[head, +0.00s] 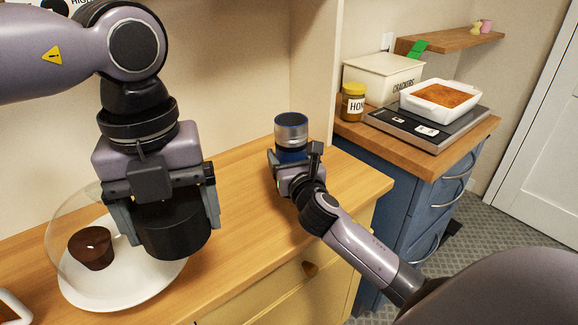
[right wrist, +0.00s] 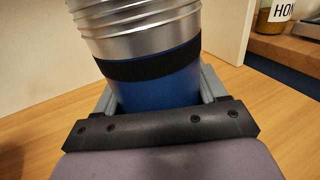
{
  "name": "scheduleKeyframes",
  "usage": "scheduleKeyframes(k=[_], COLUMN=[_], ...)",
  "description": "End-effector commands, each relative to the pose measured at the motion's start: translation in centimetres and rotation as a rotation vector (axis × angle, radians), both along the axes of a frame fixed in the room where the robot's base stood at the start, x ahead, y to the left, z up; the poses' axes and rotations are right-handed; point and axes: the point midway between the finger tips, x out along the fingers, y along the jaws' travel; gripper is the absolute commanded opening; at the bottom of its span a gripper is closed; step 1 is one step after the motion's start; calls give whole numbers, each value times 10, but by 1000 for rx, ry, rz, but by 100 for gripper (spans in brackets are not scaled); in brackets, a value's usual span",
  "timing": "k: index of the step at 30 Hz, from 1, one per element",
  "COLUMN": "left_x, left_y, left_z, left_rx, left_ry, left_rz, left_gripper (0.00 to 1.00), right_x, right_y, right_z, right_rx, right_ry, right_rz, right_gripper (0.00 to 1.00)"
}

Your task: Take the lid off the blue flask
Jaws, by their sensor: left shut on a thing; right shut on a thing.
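The blue flask (head: 291,133) stands upright on the wooden counter, its bare silver threaded neck on top. In the right wrist view the flask (right wrist: 160,93) shows a ribbed silver neck, a black band and a blue body. My right gripper (head: 294,164) is shut around its lower blue body; its fingers (right wrist: 160,90) sit on either side. My left gripper (head: 168,215) is shut on a black cylindrical lid (head: 175,235), apart from the flask, to its left and in front of the white plate.
A white plate (head: 110,297) with a brown cake under a clear dome stands at left, partly behind my left gripper. On the right counter are a honey jar (head: 353,104), a crackers box (head: 384,76), and a scale (head: 440,130) bearing a baking dish (head: 440,98). Counter between my grippers is clear.

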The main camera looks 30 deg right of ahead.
Motion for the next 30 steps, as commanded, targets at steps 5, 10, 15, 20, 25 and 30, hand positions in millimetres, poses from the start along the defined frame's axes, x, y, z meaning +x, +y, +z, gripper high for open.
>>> scheduleKeyframes(k=[5,10,15,20,25,30], left_x=[0,0,0,0,0,0], left_y=[0,0,0,0,0,0], left_z=[-7,-6,-8,-8,-8,-5], left_rx=[0,0,0,0,0,0], left_ry=[0,0,0,0,0,0], left_rz=[0,0,0,0,0,0], left_gripper=[50,50,50,50,50,50], right_x=[0,0,0,0,0,-1], right_y=[0,0,0,0,0,0], right_z=[-18,-17,-20,-22,-22,-17], right_rx=[0,0,-1,0,0,1], right_ry=[-2,-4,-3,0,0,0], right_rz=[0,1,0,0,0,0], right_gripper=[0,0,0,97,97,97])
